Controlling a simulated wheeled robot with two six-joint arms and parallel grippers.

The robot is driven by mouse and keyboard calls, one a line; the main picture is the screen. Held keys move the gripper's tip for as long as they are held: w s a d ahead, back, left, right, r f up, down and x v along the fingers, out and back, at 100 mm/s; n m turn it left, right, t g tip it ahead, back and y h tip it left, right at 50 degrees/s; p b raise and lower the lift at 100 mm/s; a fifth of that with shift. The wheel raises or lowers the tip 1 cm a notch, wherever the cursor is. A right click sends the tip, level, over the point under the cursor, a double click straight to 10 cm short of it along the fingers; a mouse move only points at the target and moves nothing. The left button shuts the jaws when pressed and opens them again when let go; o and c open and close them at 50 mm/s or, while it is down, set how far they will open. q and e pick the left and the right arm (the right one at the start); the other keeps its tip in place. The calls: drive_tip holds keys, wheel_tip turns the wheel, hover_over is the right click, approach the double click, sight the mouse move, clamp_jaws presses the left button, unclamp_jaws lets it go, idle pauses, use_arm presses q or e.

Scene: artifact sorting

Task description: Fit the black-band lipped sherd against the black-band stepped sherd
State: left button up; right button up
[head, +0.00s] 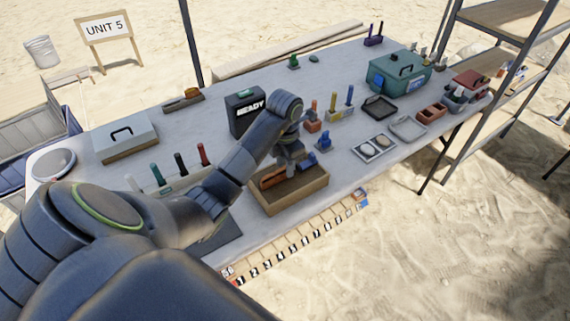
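A shallow wooden tray (290,205) with a sandy bed stands at the table's near edge. A reddish-brown sherd (270,179) stands in it at the left; a black band, lip or step is too small to make out. My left gripper (291,176) points down into the tray, just right of this sherd. Its fingers are small and partly hidden, so I cannot tell whether they are open, hold anything or touch the sherd. I cannot tell the lipped and stepped sherds apart. My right gripper is not in view.
A dark READY box (245,113) stands behind my arm, and a blue-handled tool (323,141) stands right of the tray. A rack of colored handles (180,184) lies left. A scale strip (290,245) runs along the front edge. Toolboxes and small trays fill the right.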

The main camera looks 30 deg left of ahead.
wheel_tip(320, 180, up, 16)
drive_tip(key=p, duration=1.4)
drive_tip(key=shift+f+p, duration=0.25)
drive_tip(key=shift+p, duration=0.15)
